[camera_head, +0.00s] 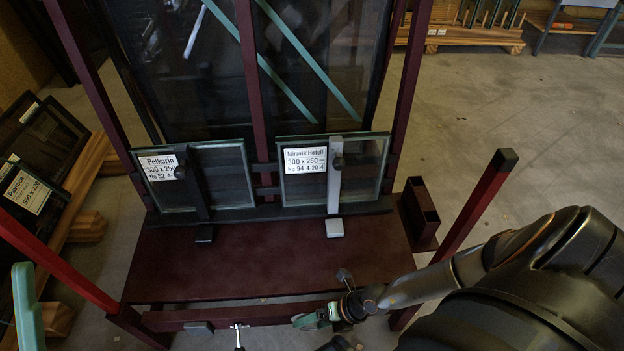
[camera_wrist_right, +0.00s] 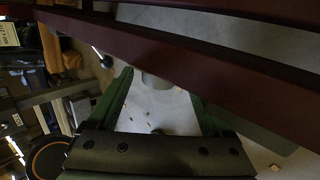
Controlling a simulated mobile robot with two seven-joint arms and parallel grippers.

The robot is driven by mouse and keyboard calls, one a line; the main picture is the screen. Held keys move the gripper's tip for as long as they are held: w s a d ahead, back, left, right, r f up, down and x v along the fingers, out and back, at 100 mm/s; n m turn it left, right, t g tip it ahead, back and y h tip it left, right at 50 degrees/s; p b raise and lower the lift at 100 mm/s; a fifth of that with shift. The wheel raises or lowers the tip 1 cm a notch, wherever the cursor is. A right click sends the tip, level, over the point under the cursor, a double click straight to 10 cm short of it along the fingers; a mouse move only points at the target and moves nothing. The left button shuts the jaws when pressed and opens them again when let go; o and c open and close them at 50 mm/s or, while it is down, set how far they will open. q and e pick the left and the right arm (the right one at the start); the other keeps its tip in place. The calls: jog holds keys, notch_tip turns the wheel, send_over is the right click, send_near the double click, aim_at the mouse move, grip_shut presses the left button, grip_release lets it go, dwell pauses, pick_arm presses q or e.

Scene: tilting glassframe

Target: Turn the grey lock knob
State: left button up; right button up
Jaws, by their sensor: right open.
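My right gripper (camera_head: 316,319) is at the front beam of the dark red frame, with its green fingers pointing left. In the right wrist view its fingers (camera_wrist_right: 160,88) are apart, with nothing held between them. A rounded grey part (camera_wrist_right: 156,80), which looks like the lock knob, shows just under the beam between the fingertips, apart from both. In the head view a grey block (camera_head: 198,327) and a silver T-shaped handle (camera_head: 238,328) sit at the beam, left of the gripper. I cannot tell which matches the grey part. My left gripper is not in view.
Two labelled glass panes (camera_head: 222,178) (camera_head: 357,168) stand on the frame's ledge, with a black and a silver upright clamp before them. Dark framed panes (camera_head: 45,150) lean at left.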

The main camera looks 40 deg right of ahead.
jog(key=p+v, duration=0.3)
jog(key=v, duration=0.8)
jog(key=shift+s+d+r, duration=0.2)
jog(key=shift+r, duration=0.1)
jog(key=shift+w, duration=0.1)
